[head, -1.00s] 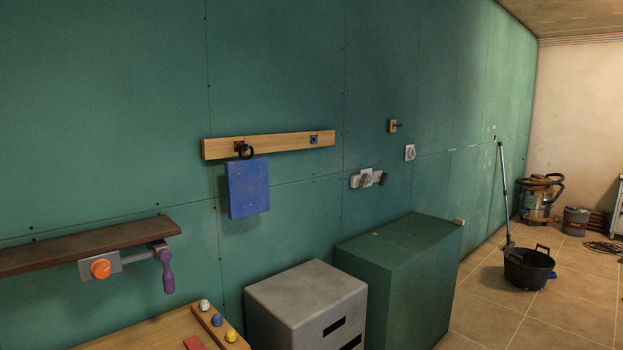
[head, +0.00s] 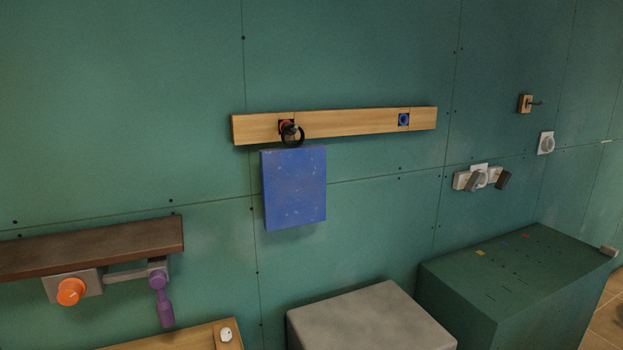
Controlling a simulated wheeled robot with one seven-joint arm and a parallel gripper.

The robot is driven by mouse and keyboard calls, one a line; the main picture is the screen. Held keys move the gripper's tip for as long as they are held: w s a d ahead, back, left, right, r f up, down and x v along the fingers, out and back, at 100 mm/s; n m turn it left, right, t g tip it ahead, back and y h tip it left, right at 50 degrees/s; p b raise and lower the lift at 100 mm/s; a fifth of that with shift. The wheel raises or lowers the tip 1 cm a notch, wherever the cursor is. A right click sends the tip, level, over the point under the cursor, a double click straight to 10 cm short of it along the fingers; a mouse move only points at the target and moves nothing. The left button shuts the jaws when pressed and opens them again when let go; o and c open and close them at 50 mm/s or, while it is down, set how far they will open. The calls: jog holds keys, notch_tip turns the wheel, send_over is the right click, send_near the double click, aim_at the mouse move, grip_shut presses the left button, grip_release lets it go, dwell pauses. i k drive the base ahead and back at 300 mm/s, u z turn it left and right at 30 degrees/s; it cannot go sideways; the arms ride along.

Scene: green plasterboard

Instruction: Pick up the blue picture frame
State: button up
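The blue picture frame (head: 294,190) is a flat blue panel with pale specks. It hangs upright against the green wall in the middle of the head view. A black ring (head: 293,135) at its top edge hangs from a red-based hook (head: 286,126) on a wooden rail (head: 350,122). A blue-based fixture (head: 404,119) sits farther right on the same rail, with nothing hanging from it. My gripper is not in view.
A brown shelf (head: 90,249) with an orange knob (head: 71,291) and a purple handle (head: 161,300) juts out at left. A grey box (head: 370,322) stands below the frame, and a green box (head: 520,280) at right. Wall fittings (head: 481,178) are above it.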

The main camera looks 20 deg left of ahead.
aim_at(293, 178)
jog(key=u, duration=0.75)
jog(key=i, duration=0.95)
jog(key=u, duration=0.8)
